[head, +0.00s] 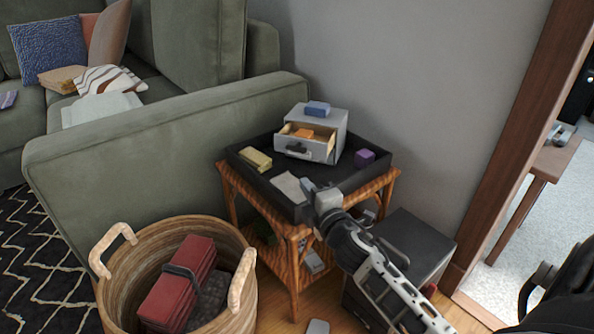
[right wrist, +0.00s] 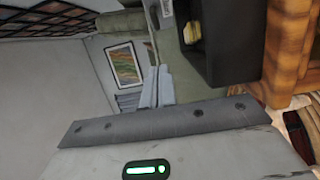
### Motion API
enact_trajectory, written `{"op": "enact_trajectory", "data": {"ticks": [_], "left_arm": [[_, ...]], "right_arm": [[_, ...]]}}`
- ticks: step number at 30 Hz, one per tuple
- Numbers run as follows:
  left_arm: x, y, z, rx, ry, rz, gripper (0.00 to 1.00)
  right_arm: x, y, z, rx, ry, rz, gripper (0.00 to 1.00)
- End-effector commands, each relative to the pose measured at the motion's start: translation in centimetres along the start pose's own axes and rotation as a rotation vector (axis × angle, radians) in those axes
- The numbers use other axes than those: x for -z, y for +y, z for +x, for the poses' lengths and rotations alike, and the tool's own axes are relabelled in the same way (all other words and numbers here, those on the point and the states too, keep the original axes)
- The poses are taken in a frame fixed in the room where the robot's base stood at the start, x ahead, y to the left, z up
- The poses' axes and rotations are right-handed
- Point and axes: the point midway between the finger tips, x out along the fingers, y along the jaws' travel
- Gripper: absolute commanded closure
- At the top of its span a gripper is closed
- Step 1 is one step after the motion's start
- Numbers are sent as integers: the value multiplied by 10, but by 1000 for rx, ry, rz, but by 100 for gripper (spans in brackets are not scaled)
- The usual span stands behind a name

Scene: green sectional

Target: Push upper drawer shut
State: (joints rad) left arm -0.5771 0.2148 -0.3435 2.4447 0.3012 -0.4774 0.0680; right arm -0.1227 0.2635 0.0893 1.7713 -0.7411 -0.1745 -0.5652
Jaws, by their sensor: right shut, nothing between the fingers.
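A small grey drawer box (head: 331,122) stands in a black tray on a wooden side table. Any lower drawer is hidden behind this front. My right gripper (head: 318,192) is shut and empty over the tray's front edge, below and apart from the drawer. The right wrist view shows a grey part of my gripper, but not the drawer. My left gripper is not in view.
The black tray (head: 243,168) also holds a yellow block (head: 256,159), a purple block (head: 364,157) and a flat grey item (head: 289,187). A blue block (head: 318,108) lies on the box. A wicker basket (head: 125,270) stands front left, a green sofa (head: 130,150) behind it.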

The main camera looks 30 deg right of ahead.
Motion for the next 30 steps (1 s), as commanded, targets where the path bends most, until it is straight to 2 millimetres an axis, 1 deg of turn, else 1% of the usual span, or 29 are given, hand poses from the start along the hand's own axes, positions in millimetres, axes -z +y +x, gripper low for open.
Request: {"op": "enact_trajectory", "data": {"ticks": [5,12,16,18,21,25,30], "left_arm": [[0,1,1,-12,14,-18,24],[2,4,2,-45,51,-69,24],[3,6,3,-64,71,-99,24],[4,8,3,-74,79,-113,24],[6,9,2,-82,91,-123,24],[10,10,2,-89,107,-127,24],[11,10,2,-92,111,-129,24]], "right_arm": [[-1,1,26,-4,-1,-5,100],[-1,0,78,-4,-1,-2,100],[-2,0,102,-2,-2,-2,100],[-12,-1,109,0,-2,-4,100],[-21,-1,117,1,-1,-2,100],[-27,0,123,1,0,0,100],[-28,1,125,1,0,1,100]]}}
